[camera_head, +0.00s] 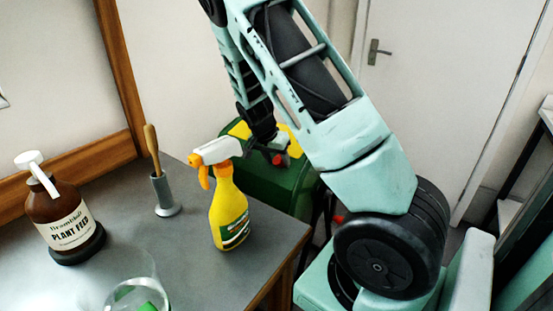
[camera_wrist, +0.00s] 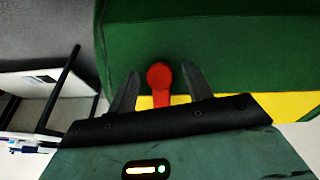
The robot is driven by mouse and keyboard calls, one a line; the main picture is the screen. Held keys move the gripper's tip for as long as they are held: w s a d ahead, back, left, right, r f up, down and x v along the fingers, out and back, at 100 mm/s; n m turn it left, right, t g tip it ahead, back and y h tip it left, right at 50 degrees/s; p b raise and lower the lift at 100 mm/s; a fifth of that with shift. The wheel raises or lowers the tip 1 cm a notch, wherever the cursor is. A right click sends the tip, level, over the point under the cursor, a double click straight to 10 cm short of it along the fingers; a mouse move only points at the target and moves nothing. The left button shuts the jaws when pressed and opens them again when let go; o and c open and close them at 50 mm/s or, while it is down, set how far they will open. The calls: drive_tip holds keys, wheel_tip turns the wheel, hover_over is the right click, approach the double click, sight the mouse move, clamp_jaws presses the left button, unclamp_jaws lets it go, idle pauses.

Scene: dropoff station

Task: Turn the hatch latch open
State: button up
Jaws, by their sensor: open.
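The hatch latch is a red handle (camera_wrist: 159,76) with a round end, on a dark green body with a yellow panel (camera_wrist: 290,105) in the wrist view. My gripper (camera_wrist: 158,85) is open, with one dark finger on each side of the red latch. I cannot tell whether the fingers touch it. In the head view the green and yellow container (camera_head: 262,183) stands beyond the counter's right edge. My gripper (camera_head: 275,150) reaches down to its top, where a bit of red shows. My arm and the spray bottle cover part of the container.
A grey counter (camera_head: 130,235) holds a yellow spray bottle (camera_head: 228,210), a brown plant feed bottle (camera_head: 62,215), a wooden-handled tool in a metal holder (camera_head: 165,192) and a clear glass vessel (camera_head: 135,290). A white door (camera_head: 425,90) is behind my arm.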

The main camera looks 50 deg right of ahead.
drive_tip(key=c, duration=1)
drive_tip(key=shift+o, duration=0.2)
drive_tip(key=shift+r+n+p, duration=0.1)
drive_tip(key=shift+n+p, duration=0.2)
drive_tip(key=shift+p, duration=0.05)
drive_tip(key=shift+w+r+n+g+p, duration=0.1)
drive_tip(key=shift+n+g+p, duration=0.6)
drive_tip(key=shift+n+p, duration=0.5)
drive_tip(key=n+p, duration=0.1)
drive_tip(key=n, duration=0.1)
drive_tip(key=n+g+h+p, duration=0.1)
drive_tip(key=n+p, duration=0.1)
drive_tip(key=shift+w+a+n+g+h, duration=0.15)
drive_tip(key=shift+n+g+h, duration=0.15)
drive_tip(key=shift+n, duration=0.1)
drive_tip(key=n, duration=0.1)
drive_tip(key=n+h, duration=0.1)
drive_tip(key=n+p, duration=0.1)
drive_tip(key=n, duration=0.1)
drive_tip(key=shift+a+f+g, duration=0.1)
drive_tip(key=shift+f+g, duration=0.15)
drive_tip(key=shift+g, duration=0.15)
drive_tip(key=shift+a+f+n+h+p, duration=0.15)
drive_tip(key=shift+n+h+p, duration=0.7)
drive_tip(key=shift+n, duration=1.45)
drive_tip(key=shift+h, duration=0.35)
